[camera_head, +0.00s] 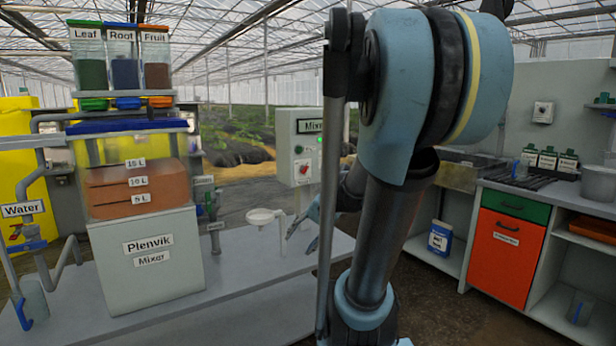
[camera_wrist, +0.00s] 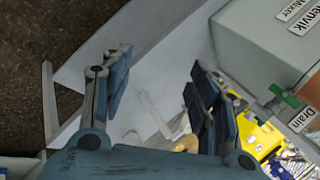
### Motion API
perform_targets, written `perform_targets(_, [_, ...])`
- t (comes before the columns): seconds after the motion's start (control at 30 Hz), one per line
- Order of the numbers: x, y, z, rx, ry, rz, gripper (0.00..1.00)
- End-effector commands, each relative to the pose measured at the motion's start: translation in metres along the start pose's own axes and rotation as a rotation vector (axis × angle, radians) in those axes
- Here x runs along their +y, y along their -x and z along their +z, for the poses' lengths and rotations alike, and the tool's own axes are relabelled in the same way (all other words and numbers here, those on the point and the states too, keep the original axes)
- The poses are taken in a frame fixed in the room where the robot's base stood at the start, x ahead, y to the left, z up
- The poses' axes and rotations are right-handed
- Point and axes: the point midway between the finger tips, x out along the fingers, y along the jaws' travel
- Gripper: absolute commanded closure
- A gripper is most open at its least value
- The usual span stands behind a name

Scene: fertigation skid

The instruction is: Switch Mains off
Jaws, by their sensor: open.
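No label reading Mains is legible in either view. My gripper (camera_head: 303,226) is partly hidden by my arm, in front of and below the Mixer control box. In the wrist view my gripper (camera_wrist: 160,88) has its blue fingers apart with nothing held between them.
The Plenvik Mixer tank (camera_head: 150,250) stands on the grey bench (camera_head: 255,262) at left, below the Leaf, Root and Fruit containers (camera_head: 122,60). A Drain label (camera_wrist: 300,119) and green handle (camera_wrist: 287,97) are right of my fingers. An orange-fronted cabinet (camera_head: 505,255) stands at right.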

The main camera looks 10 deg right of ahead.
Motion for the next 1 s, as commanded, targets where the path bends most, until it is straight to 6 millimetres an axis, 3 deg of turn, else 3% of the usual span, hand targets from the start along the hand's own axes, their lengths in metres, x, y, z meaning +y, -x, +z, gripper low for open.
perform_targets(0.2, [-0.031,-0.004,-0.052,0.011,-0.14,-0.161,0.45])
perform_targets(0.5, [-0.058,-0.006,-0.125,0.016,-0.325,-0.386,0.45])
perform_targets(0.77, [-0.066,-0.004,-0.191,0.015,-0.478,-0.587,0.45])
perform_targets(1.0, [-0.058,0.002,-0.249,0.007,-0.61,-0.776,0.45])
